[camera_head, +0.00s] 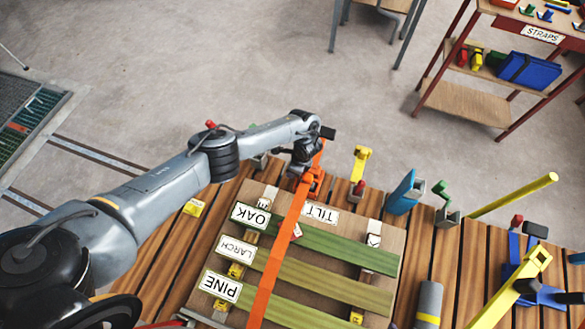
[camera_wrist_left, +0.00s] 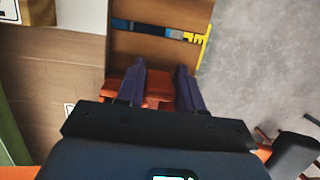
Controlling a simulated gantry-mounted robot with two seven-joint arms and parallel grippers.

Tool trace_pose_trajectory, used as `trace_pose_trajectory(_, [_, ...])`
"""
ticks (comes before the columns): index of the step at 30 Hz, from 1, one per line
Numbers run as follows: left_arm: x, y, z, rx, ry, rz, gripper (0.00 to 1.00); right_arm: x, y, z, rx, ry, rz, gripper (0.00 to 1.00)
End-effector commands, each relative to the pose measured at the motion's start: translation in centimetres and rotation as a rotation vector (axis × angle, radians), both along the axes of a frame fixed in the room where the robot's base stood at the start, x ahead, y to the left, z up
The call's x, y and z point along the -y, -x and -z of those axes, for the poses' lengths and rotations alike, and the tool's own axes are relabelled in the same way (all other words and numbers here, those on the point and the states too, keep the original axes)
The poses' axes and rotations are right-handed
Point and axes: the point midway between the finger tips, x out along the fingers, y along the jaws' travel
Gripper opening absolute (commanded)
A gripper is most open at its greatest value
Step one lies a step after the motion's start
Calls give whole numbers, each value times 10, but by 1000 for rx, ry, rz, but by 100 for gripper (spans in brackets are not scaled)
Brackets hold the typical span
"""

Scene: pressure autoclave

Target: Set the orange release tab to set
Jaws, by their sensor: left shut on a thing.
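The tab's exact setting is hidden. My right gripper is not in view.
Boards labelled OAK (camera_head: 250,215), LARCH (camera_head: 236,250) and PINE (camera_head: 221,286) lie under the strap. A straps shelf (camera_head: 466,98) stands far right.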

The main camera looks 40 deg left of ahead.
Motion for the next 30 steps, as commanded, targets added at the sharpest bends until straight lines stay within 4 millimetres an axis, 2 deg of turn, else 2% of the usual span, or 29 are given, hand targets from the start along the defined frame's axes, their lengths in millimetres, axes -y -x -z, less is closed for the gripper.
trace_pose_trajectory(5, [0,0,0,0,-1,0,6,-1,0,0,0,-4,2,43])
trace_pose_trajectory(6, [0,0,0,0,-1,0,38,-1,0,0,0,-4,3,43])
trace_pose_trajectory(10, [0,0,0,0,0,0,57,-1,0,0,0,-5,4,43])
trace_pose_trajectory(18, [0,0,0,0,1,0,57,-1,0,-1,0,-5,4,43])
trace_pose_trajectory(22, [1,-1,-6,0,1,0,57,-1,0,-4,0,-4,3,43])
trace_pose_trajectory(26, [5,-2,-22,2,3,0,57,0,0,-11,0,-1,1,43])
trace_pose_trajectory(30, [11,-4,-46,2,2,2,57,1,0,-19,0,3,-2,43])
